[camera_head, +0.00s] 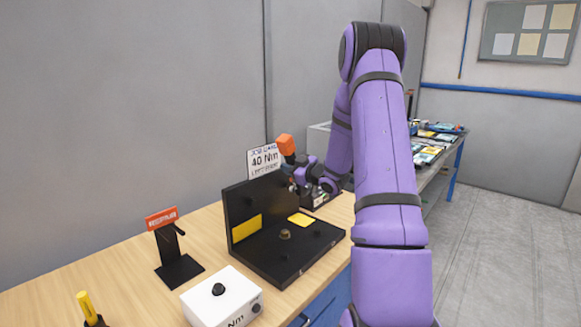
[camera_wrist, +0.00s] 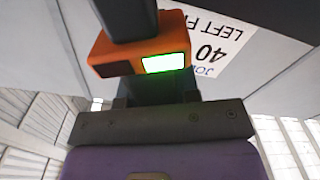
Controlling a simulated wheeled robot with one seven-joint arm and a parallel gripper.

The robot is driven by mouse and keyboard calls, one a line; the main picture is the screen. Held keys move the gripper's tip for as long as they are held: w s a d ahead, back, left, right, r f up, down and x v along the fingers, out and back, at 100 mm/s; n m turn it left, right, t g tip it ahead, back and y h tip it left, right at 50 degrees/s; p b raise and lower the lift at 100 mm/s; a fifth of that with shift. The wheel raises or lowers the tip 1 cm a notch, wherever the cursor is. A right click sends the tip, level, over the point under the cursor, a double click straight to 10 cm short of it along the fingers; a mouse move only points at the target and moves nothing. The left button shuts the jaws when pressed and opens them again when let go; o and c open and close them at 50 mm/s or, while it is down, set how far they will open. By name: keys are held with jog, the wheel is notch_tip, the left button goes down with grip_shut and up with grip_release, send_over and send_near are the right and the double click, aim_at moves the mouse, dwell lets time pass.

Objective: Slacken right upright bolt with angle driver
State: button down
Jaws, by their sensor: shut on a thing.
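My gripper (camera_head: 301,172) is at the back of the bench, behind the black fixture, and shut on the angle driver. The driver's orange part (camera_head: 286,145) shows above my gripper. In the wrist view the driver (camera_wrist: 108,52) has an orange housing with a lit green panel and a dark shaft running up out of view. The black fixture (camera_head: 313,255) has a base plate and an upright plate, each with a yellow patch. A brass-coloured bolt stands on the base. The upright's bolts are too dark to make out, and the driver's working tip is hidden.
A white box (camera_head: 222,298) with a black knob, a black stand (camera_head: 180,268) with a red sign, and a yellow-handled tool (camera_head: 86,306) stand on the wooden bench (camera_head: 130,285). A cluttered table is at right.

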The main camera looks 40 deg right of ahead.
jog(key=shift+w+a+r, duration=0.15)
jog(key=shift+w, duration=1.6)
dwell(2.8)
jog(key=shift+s, duration=0.35)
dwell(1.9)
